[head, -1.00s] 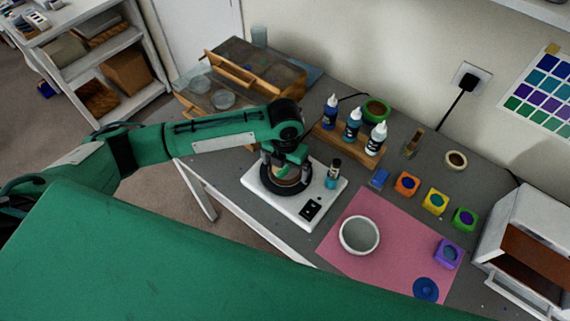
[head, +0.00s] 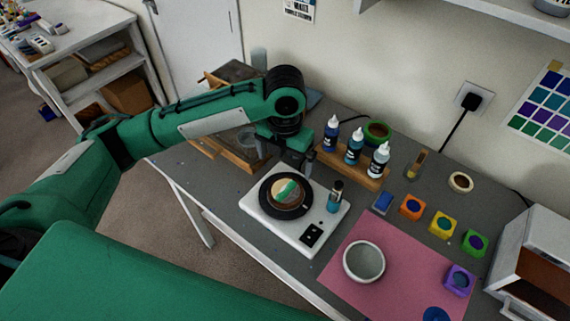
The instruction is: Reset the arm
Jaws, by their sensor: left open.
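My left gripper (head: 289,163) is open and empty, raised above the back edge of the white scale, its fingers pointing down. On the white scale (head: 263,213) sits a round black dish (head: 268,204), with a disc of green, white and brown (head: 287,192) in it. A small teal bottle with a dark cap (head: 334,198) stands on the scale's right side. The gripper touches none of these. My right gripper is not in view.
Three dropper bottles (head: 354,147) stand in a wooden rack (head: 346,174) close to the right of the gripper. A white bowl (head: 364,262) stands on a pink mat (head: 409,255). Several coloured cubes (head: 412,208) line the right. A wooden box (head: 237,155) is behind the arm.

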